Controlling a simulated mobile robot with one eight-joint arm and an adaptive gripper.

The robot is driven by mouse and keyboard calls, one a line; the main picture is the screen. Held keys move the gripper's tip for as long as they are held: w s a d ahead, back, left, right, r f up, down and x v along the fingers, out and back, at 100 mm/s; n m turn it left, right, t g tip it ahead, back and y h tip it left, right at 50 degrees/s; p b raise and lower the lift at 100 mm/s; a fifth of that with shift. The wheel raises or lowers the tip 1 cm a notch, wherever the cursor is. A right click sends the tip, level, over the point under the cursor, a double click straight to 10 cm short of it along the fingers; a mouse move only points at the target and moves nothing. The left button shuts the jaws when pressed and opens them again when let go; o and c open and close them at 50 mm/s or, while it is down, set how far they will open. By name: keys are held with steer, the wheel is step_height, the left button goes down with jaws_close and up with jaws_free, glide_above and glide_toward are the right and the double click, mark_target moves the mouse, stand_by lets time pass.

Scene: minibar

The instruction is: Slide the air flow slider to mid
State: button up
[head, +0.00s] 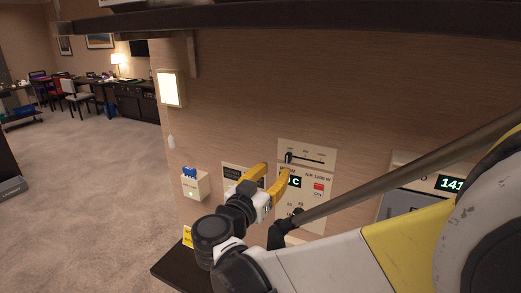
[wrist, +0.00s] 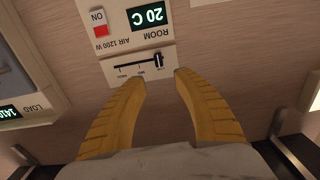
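The air flow slider (head: 289,157) is a small dark knob on a horizontal slot in a cream wall panel (head: 328,153). In the head view it sits at the slot's left end. In the wrist view, which is upside down, the slider knob (wrist: 159,60) is at the slot's right end, away from the middle mark. My gripper (head: 273,173) has two yellow fingers, spread apart and empty. In the wrist view my gripper (wrist: 160,77) points at the panel, with the knob just beyond and between the fingertips. Whether they touch it I cannot tell.
A room panel with a "20 C" display (wrist: 148,16) and a red switch (wrist: 100,30) adjoins the slider panel. A unit with a lit display (head: 452,183) is at the right. A dark shelf (head: 300,22) runs above. A small box (head: 194,185) is on the wall to the left.

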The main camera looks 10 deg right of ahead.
mark_target(287, 157)
steer(key=b+x, duration=0.1)
steer(key=x, duration=0.9)
steer(key=shift+f, duration=0.1)
steer(key=shift+s, duration=0.1)
steer(key=shift+c, duration=0.4)
jaws_close()
